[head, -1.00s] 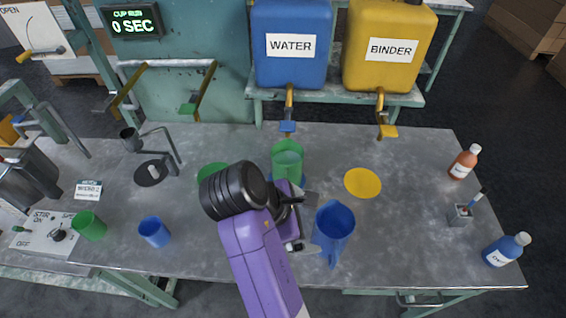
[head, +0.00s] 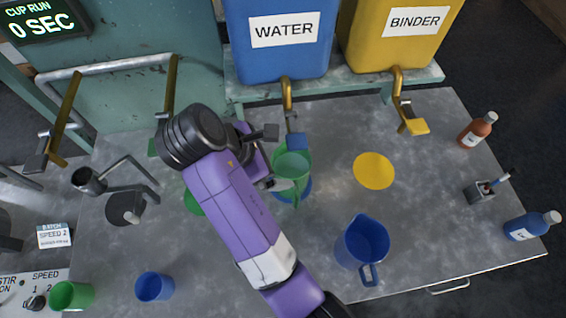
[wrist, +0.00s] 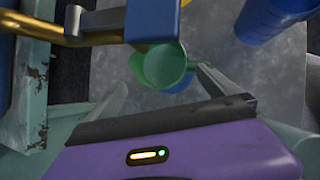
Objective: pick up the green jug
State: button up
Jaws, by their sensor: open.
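The green jug (head: 291,165) stands upright on a blue disc (head: 305,190) on the bench, below the water tap. Its handle points toward the front of the bench. My gripper (head: 268,158) is open and empty at the jug's left side, with the jaws pointing toward it. In the wrist view the green jug (wrist: 163,66) shows beyond the jaws, its rim and inside visible. I cannot tell whether a finger touches it.
The water tap (head: 290,110) hangs close above and behind the jug. A blue jug (head: 362,245) stands to the front right. A yellow disc (head: 374,170) lies bare at right. Green (head: 72,296) and blue (head: 154,287) cups stand front left.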

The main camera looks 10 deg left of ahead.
jog(key=x, duration=0.7)
jog(key=shift+d+f, duration=0.2)
jog(key=shift+d, duration=0.2)
jog(key=shift+b, duration=0.3)
jog(key=c, duration=1.7)
jog(key=shift+c, duration=0.2)
jog(key=shift+r, duration=0.15)
